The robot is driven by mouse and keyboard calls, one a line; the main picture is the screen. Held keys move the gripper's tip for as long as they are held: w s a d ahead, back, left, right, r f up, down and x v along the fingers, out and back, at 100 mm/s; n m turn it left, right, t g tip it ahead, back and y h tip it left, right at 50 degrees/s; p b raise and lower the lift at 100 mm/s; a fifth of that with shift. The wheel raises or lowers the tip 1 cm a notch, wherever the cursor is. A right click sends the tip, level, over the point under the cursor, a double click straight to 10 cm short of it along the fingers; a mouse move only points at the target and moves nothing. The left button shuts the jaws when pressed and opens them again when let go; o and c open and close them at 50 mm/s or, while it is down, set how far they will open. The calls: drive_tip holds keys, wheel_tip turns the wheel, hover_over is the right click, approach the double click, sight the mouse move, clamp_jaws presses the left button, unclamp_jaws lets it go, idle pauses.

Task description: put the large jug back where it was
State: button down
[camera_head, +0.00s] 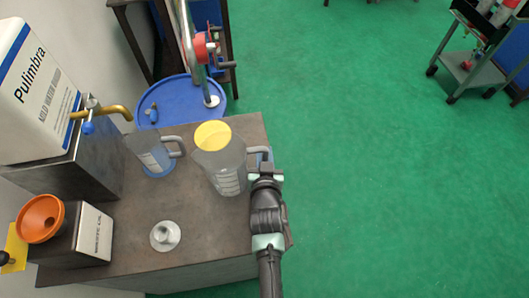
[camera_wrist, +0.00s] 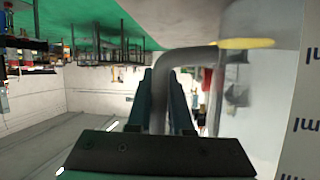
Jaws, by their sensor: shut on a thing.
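The large jug (camera_head: 229,176) is clear and tapered, with printed marks on its side and a yellow round surface at its top. It is upright over the right part of the dark bench; I cannot tell whether its base touches the bench. My gripper (camera_head: 264,172) is at its right side, shut on the grey handle. In the wrist view the fingers (camera_wrist: 167,90) close around the handle (camera_wrist: 186,57), and the jug's clear wall (camera_wrist: 262,85) fills the right side. A smaller clear jug (camera_head: 149,150) stands to the left, its handle to the right, with blue at its base.
The bench (camera_head: 205,218) has bare room in front of the jugs. A grey flanged piece (camera_head: 165,236) stands there. A white Pulimbra container (camera_head: 38,95) with a brass tap (camera_head: 113,111), and an orange funnel (camera_head: 40,219) on a box, are left. A blue drum (camera_head: 179,96) is behind.

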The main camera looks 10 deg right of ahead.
drive_tip(key=shift+f, duration=0.15)
drive_tip(key=c, duration=0.8)
unclamp_jaws()
